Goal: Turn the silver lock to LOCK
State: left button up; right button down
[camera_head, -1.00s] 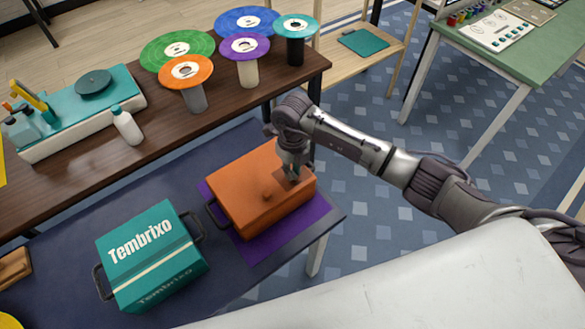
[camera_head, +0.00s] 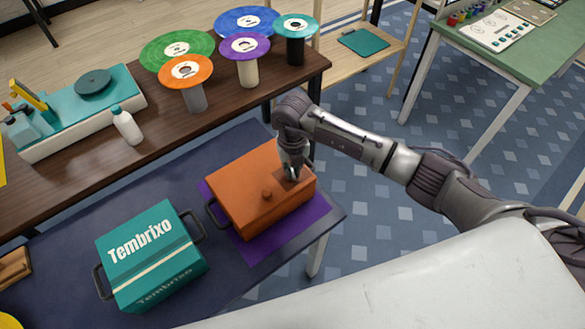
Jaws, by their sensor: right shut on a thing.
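My right gripper (camera_head: 292,176) points down at the right part of the lid, over a darker brown patch. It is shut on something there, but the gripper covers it. I cannot make out the silver lock or any LOCK marking. My left gripper is not in view.
A teal Tembrixo box (camera_head: 152,255) with side handles stands left of the orange box. Behind, a brown table (camera_head: 215,115) holds colored discs on stands, a white bottle (camera_head: 127,126) and a teal-topped device. Blue floor lies to the right.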

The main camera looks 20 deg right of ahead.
jog(key=m, duration=0.6)
jog(key=shift+p, duration=0.3)
jog(key=m, duration=0.4)
jog(key=shift+p, duration=0.35)
jog(key=shift+m+p, duration=0.4)
jog(key=shift+m, duration=1.2)
jog(key=c, duration=1.2)
grip_release()
jog(key=shift+r, duration=0.1)
